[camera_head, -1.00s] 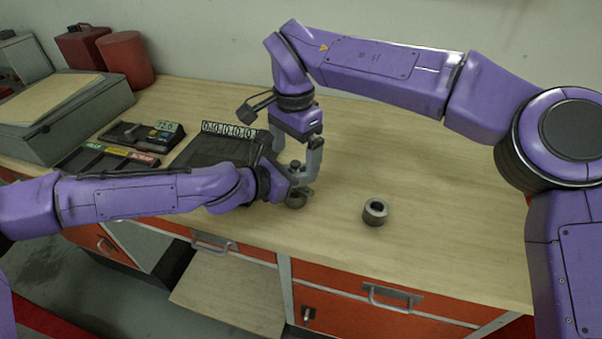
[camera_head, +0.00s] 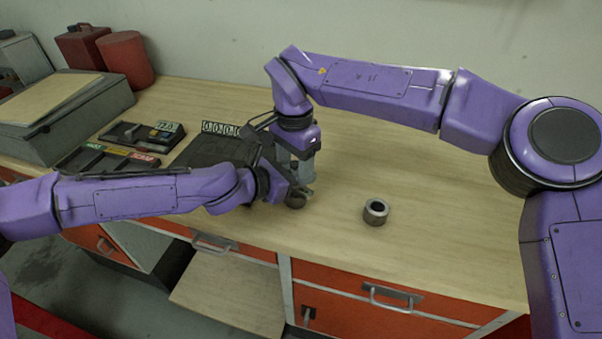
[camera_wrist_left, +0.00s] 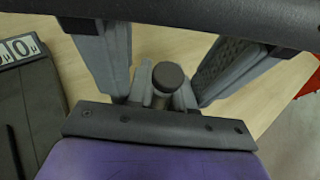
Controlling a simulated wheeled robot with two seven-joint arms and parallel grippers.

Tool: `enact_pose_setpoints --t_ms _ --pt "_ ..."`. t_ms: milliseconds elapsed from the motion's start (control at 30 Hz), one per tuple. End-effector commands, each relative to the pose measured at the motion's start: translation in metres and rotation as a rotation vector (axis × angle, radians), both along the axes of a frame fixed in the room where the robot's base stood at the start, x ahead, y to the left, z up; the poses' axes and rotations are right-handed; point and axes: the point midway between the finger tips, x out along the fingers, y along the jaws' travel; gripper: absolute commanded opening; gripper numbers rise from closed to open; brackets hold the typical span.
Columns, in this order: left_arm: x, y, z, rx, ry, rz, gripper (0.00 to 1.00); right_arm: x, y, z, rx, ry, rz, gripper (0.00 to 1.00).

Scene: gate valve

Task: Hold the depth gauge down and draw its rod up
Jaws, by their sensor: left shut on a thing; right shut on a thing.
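The depth gauge stands on the bench between my two grippers. In the head view only its grey round lower part (camera_head: 296,202) shows, beneath the left gripper. The left wrist view shows its upright rod with a dark round cap (camera_wrist_left: 168,77), between grey finger pieces. My left gripper (camera_head: 298,191) comes in from the left and is shut on the gauge low down. My right gripper (camera_head: 299,172) points down from above, just over the left one, and is shut on the gauge's rod. The fingers hide most of the gauge and the exact contact.
A loose steel ring (camera_head: 376,211) stands on the bench right of the grippers. A black case (camera_head: 208,150) with a number strip lies behind the left arm, beside labelled trays (camera_head: 100,157). The wooden bench top (camera_head: 430,210) is clear to the right.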

Motion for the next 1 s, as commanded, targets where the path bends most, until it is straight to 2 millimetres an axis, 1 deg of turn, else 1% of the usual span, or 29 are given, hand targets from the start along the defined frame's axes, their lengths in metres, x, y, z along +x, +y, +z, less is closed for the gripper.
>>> enact_pose_setpoints --t_ms 633,1000 --pt "-0.0012 -0.0011 0.0006 -0.001 -0.001 -0.004 0.0 0.0002 0.0006 0.0013 0.002 -0.002 0.004 0.38" --pt "-0.0016 -0.001 -0.0016 0.002 0.003 -0.005 0.0 0.0004 0.0011 0.0099 0.003 -0.005 0.004 0.39"
